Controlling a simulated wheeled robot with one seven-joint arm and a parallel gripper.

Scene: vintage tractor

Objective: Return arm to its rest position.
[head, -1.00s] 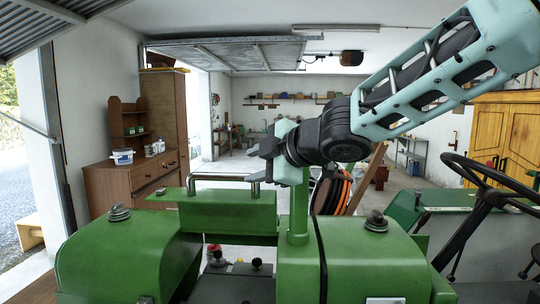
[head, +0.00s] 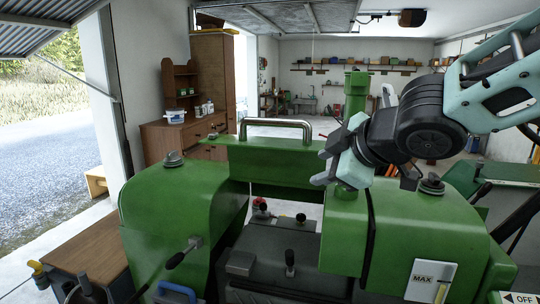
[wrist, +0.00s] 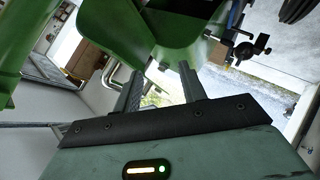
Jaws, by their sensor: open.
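My gripper (head: 328,163) hangs at the right of middle in the head view, in front of a green upright post (head: 356,95) on the tractor. My arm reaches in from the right edge. In the wrist view, the two fingers of my gripper (wrist: 160,78) stand apart with nothing between them. The green tractor body (head: 180,215) spreads below and to the left of my gripper; its green metal also fills the top of the wrist view (wrist: 150,30). I cannot tell how close the fingers are to the post.
A metal grab handle (head: 275,124) rises from the tractor's middle. Levers with red and black knobs (head: 290,260) stand below. A wooden cabinet (head: 160,143) is at the back left. A wooden bench (head: 90,255) is at the lower left. The garage floor behind the tractor is partly open.

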